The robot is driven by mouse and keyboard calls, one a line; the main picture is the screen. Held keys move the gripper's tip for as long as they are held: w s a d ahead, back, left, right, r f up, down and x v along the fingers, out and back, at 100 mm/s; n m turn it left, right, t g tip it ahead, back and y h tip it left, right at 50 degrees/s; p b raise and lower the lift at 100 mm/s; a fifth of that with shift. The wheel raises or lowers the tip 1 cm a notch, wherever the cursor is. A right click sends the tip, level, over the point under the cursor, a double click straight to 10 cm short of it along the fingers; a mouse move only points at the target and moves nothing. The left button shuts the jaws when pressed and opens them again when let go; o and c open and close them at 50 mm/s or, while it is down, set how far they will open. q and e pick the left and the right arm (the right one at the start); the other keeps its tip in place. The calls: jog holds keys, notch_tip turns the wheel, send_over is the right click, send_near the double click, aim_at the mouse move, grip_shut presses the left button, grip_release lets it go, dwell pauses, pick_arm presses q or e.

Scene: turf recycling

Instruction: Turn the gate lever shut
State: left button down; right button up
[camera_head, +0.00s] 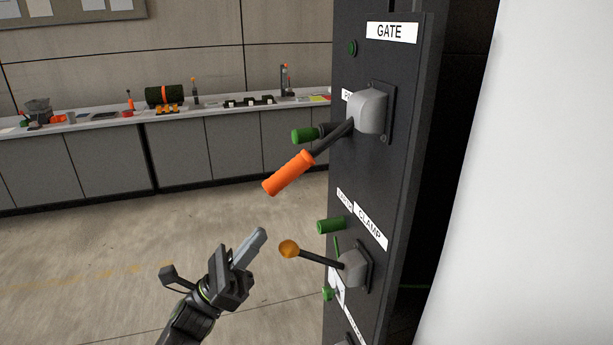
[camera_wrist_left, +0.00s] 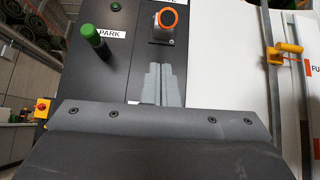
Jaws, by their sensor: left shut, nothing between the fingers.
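The gate lever (camera_head: 288,173) has an orange grip on a dark shaft and a grey housing (camera_head: 368,111) below the GATE sign (camera_head: 391,31). It points down and to the left, out from the black panel. In the left wrist view the lever's orange end (camera_wrist_left: 168,18) shows near the top, seen almost end-on. My left gripper (camera_head: 260,236) is shut and empty, below and a little left of the orange grip, apart from it. Its closed fingers (camera_wrist_left: 164,84) point up towards the lever in the left wrist view. My right gripper is out of view.
The clamp lever (camera_head: 289,249), with an amber knob, sticks out close to the right of my left gripper. Green handles (camera_head: 305,135) (camera_head: 331,226) also stick out from the panel. A long counter (camera_head: 230,113) with several items stands behind. The floor to the left is clear.

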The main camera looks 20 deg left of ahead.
pick_arm(q)
jog(key=shift+m+g+h, duration=0.3)
jog(key=shift+m+g, duration=0.1)
jog(key=shift+m, duration=0.1)
jog(key=p+x, duration=0.2)
jog(key=x, duration=0.1)
jog(key=p+x, duration=0.2)
jog(key=x, duration=0.1)
jog(key=p+x, duration=0.2)
jog(key=x, duration=0.1)
jog(key=shift+s+r, duration=0.25)
jog(key=shift+r, duration=0.3)
jog(key=shift+w+d+r, duration=0.15)
jog(key=shift+d, duration=0.15)
jog(key=shift+w+a, duration=0.1)
